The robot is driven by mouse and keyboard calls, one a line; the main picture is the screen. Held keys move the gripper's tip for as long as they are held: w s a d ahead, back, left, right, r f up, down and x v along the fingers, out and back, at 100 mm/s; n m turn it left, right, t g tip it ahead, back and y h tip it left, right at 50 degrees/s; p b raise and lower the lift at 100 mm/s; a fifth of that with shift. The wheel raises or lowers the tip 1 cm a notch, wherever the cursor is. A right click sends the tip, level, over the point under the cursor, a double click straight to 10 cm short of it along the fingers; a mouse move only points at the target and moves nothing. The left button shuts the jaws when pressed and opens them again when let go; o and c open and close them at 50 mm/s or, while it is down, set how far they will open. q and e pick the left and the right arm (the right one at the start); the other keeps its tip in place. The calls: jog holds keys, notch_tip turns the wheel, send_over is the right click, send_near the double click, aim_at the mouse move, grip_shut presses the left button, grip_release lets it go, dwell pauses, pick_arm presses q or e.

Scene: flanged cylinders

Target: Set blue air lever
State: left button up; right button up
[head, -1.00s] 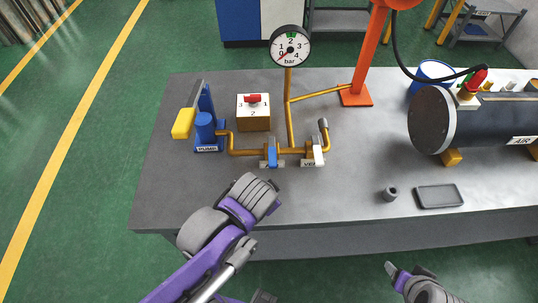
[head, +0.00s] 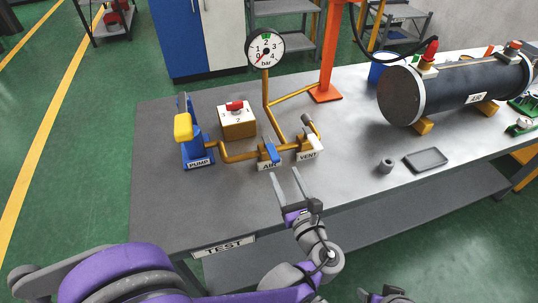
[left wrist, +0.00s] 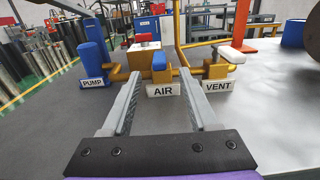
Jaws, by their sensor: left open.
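The blue air lever (head: 271,152) sits on the brass pipe behind a plate marked AIR, in the middle of the pump stand on the grey table. It also shows in the left wrist view (left wrist: 159,62), straight ahead between my finger tips. My left gripper (head: 286,180) is open and empty, in front of the AIR plate and apart from the lever. In the left wrist view its two fingers (left wrist: 160,80) point toward the lever. My right gripper (head: 385,294) shows only in part at the bottom edge of the head view.
The white vent lever (head: 312,142) is close on the right of the air lever. The blue pump (head: 194,145) with a yellow handle is on the left. A gauge (head: 265,47) stands behind. A dark cylinder (head: 440,92) and a small tray (head: 426,159) are on the right.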

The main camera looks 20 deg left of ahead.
aim_at(269, 143)
pick_arm(q)
jog(key=x, duration=1)
jog(key=shift+a+p, duration=0.2)
jog(key=shift+p, duration=0.2)
grip_shut()
dwell(0.8)
